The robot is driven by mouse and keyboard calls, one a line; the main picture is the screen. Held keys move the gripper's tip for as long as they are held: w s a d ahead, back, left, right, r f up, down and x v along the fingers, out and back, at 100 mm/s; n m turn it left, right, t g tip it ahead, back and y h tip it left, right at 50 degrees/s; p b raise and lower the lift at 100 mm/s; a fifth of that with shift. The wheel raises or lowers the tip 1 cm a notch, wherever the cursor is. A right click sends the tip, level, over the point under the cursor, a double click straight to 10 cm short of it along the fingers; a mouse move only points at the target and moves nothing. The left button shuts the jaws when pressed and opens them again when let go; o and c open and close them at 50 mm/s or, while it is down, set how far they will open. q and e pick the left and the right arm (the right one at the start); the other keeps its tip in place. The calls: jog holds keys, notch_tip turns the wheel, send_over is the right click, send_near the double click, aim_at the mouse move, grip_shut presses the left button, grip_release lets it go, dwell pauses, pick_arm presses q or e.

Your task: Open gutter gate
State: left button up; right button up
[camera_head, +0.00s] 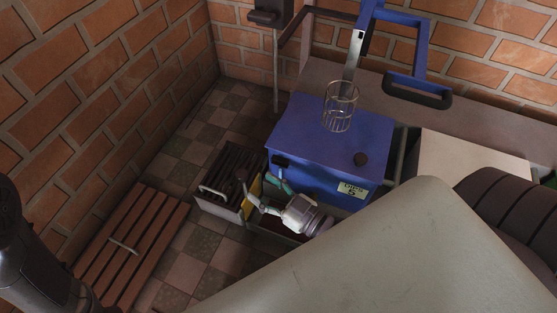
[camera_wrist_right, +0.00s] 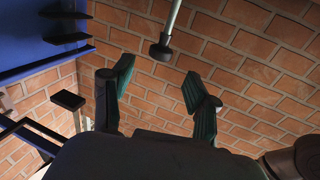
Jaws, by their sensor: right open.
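My right gripper (camera_head: 262,190) is open and empty at the front of the blue box-shaped machine (camera_head: 335,135). Its teal fingertips also show spread apart in the wrist view (camera_wrist_right: 158,85), with brick wall behind them. I cannot tell for sure which part is the gutter gate. A dark slatted tray (camera_head: 222,172) with a pale bar handle (camera_head: 213,191) sits left of the gripper. A reddish slatted wooden panel (camera_head: 130,240) with a metal handle (camera_head: 124,245) lies at the lower left. My left gripper is out of view.
A pale rod with a black end (camera_wrist_right: 160,50) hangs beyond my fingers in the wrist view.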

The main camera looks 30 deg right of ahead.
jog(key=shift+v, duration=2.4)
